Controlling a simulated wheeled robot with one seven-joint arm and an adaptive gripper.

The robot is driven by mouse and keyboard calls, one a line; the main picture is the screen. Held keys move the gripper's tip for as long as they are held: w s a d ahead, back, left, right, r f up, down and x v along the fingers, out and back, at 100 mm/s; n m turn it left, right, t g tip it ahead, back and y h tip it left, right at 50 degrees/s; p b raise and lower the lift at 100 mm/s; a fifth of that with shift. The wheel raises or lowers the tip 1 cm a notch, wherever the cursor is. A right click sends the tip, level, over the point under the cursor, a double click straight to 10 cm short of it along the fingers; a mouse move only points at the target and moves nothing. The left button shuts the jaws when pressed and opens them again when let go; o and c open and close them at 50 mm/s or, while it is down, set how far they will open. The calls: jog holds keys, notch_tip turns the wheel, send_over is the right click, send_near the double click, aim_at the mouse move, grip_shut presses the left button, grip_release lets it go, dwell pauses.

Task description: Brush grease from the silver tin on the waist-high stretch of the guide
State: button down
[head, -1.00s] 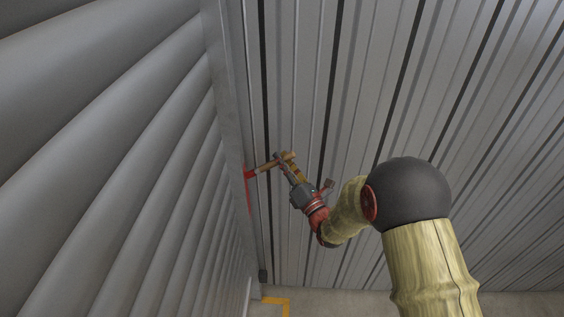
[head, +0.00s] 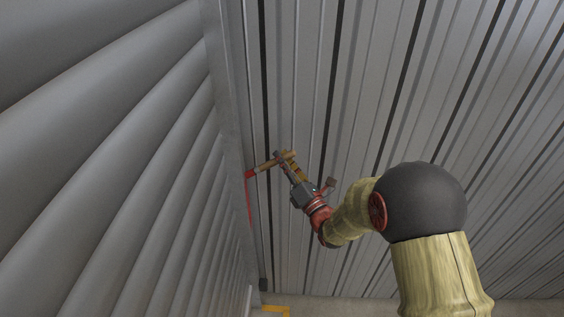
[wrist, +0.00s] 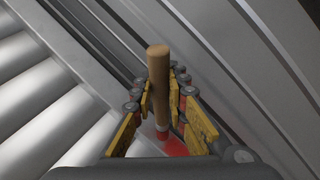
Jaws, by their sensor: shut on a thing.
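My gripper (head: 287,160) is shut on the wooden handle of a brush (head: 268,162). The brush's red end is at the guide (head: 227,105), the grey rail along the shutter's edge; whether it presses on it is hard to tell. A red grease streak (head: 249,207) runs along the guide below the brush end in the head view. In the wrist view the handle (wrist: 158,75) stands between the yellow-padded fingers (wrist: 160,100), with red (wrist: 170,146) showing beyond them. The silver tin is not in view.
The slatted roller shutter (head: 110,150) fills the left side, close to the guide. A ribbed metal wall (head: 400,90) lies behind my arm. A yellow floor marking (head: 275,308) shows at the bottom. The space right of the brush looks free.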

jog(key=shift+d, duration=0.1)
jog(key=shift+s+d, duration=0.1)
jog(key=shift+d, duration=2.85)
jog(key=d, duration=0.3)
